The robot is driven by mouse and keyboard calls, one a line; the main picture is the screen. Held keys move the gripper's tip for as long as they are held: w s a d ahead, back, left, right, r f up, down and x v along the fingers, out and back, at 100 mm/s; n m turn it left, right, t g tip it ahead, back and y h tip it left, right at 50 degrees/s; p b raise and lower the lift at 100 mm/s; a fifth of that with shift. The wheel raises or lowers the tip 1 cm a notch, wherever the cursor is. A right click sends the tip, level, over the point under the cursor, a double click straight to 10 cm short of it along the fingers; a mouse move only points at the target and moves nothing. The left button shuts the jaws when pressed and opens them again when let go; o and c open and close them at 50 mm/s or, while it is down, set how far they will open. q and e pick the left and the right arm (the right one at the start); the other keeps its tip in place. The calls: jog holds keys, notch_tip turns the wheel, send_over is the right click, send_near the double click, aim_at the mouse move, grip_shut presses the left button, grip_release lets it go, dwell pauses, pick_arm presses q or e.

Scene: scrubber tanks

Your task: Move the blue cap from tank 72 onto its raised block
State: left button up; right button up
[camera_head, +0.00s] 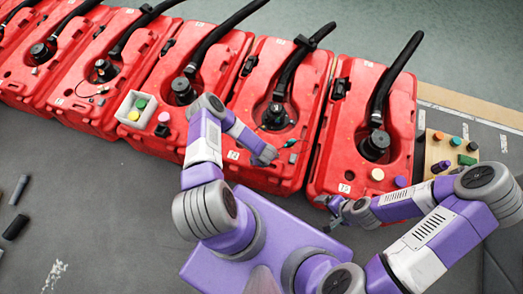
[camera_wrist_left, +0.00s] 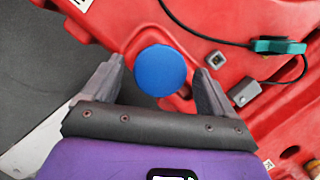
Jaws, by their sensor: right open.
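The blue cap (camera_wrist_left: 160,70) lies on the red tank between the two fingers of my left gripper (camera_wrist_left: 158,82), with a gap at each side. In the head view my left gripper (camera_head: 266,155) is over the near edge of tank 72 (camera_head: 262,105), and the blue cap is hidden there. My right gripper (camera_head: 332,211) is open and empty, low in front of tank 73 (camera_head: 340,150). In the left wrist view a small grey square piece (camera_wrist_left: 214,59) sits on the red surface right of the cap; I cannot tell if it is the raised block.
A teal clip (camera_wrist_left: 279,46) on a black cable lies right of the cap. A white box (camera_head: 135,110) with coloured caps stands at left. A wooden board (camera_head: 438,152) with several coloured caps is at right. Black hoses (camera_head: 300,60) rise from the tanks.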

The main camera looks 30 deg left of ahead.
pick_arm(q)
jog(key=s+d+r+m+t+h+p, duration=0.1)
jog(key=d+r+m+h+p, duration=0.15)
jog(key=d+r+m, duration=0.5)
jog(key=s+d+r+m+h+p, duration=0.1)
jog(key=d+r+m+p, duration=0.15)
jog(key=r+m, duration=0.85)
jog(key=s+d+r+m+g+h, duration=0.1)
jog(key=s+d+r+m, duration=0.1)
jog(key=m, duration=1)
jog(key=s+d+r+m+g+h, duration=0.1)
jog(key=s+r+m, duration=0.3)
jog(key=m, duration=0.8)
jog(key=shift+s+d+g+h, duration=0.3)
jog(key=shift+s+d+h, duration=0.25)
jog(key=shift+s, duration=0.6)
